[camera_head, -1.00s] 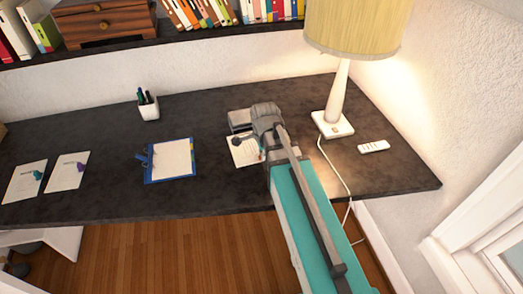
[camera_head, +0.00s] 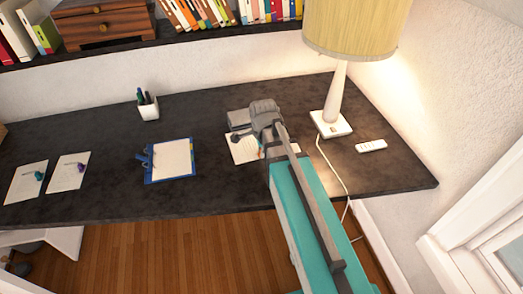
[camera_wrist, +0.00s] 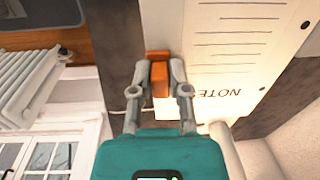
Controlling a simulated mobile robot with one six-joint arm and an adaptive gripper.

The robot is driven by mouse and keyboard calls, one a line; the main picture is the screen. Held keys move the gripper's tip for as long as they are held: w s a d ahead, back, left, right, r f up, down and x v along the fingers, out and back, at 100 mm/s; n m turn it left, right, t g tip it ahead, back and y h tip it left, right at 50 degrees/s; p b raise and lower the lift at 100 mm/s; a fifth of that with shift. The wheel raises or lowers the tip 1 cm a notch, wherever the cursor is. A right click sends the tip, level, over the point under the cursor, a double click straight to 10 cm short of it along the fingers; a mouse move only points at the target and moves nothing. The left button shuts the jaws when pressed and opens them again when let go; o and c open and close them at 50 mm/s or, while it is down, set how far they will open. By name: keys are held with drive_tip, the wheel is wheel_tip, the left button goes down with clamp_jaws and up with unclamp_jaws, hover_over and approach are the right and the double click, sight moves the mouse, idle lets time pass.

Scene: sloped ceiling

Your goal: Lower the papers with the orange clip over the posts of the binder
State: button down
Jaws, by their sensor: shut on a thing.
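My gripper (camera_wrist: 161,72) is shut on an orange clip (camera_wrist: 160,84) in the wrist view. The clip sits at the edge of white papers (camera_wrist: 222,80) with printed lines, the word NOTE and two dark punched holes. In the head view these papers (camera_head: 243,150) are beside my arm, over the right part of the desk; their height above it is hard to tell. The blue binder (camera_head: 150,179) lies open on the desk to their left, with white paper on it and blue fittings at its left edge. Its posts are too small to make out.
Two other sheets, with a teal clip (camera_head: 39,176) and a purple clip (camera_head: 80,168), lie at the desk's left. A white pen cup (camera_head: 149,110) stands behind the binder. A lamp (camera_head: 331,124) and a white remote (camera_head: 371,146) are at right. Bare desk separates papers and binder.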

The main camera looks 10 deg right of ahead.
drive_tip(key=shift+r+p, duration=0.9)
drive_tip(key=shift+r, duration=0.25)
